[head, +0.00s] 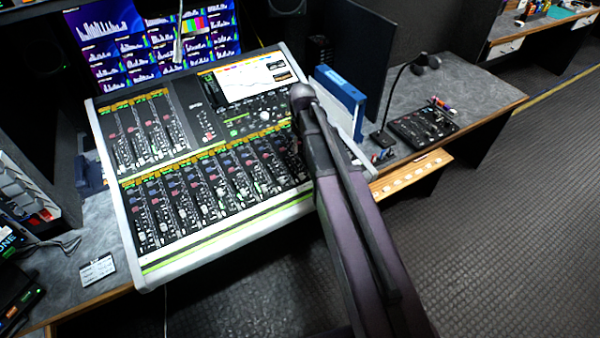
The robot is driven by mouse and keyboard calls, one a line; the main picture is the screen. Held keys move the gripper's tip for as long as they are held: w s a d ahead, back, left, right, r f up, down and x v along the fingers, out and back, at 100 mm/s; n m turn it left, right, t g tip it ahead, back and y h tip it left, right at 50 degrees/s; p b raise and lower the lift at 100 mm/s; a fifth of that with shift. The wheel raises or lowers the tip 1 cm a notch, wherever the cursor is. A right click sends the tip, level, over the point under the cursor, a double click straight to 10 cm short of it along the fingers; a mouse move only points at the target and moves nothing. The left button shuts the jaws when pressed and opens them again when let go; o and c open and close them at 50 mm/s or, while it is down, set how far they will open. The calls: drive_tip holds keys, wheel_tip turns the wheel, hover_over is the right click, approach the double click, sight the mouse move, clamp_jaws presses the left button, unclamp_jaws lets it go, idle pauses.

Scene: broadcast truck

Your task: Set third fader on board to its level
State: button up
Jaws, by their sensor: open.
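The board is a mixing console (118,235) with a pale frame, tilted on the desk at left centre in the head view. Its lower bank (215,190) has several channel strips with faders and green-lit buttons. A shorter bank (147,130) sits at the upper left. The third strip from the left in the lower bank (183,200) shows, but its fader cap is too small to tell apart, and I see no level mark. My dark purple arm crosses the console's right end and hides part of it. I cannot make out my gripper's fingers.
Screens (150,40) stand behind the console. A blue box (342,95), a gooseneck microphone (405,85) and a small black panel (422,127) are at the right. A label card (97,269) lies at the left. The floor (500,240) at right is clear.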

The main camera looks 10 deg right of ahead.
sight(301, 174)
drive_tip(key=shift+a+f, duration=0.1)
drive_tip(key=shift+f, duration=0.05)
wheel_tip(301, 174, down, 14)
drive_tip(key=b, duration=1.3)
drive_tip(key=shift+r+b, duration=0.2)
drive_tip(key=shift+b, duration=0.2)
clamp_jaws()
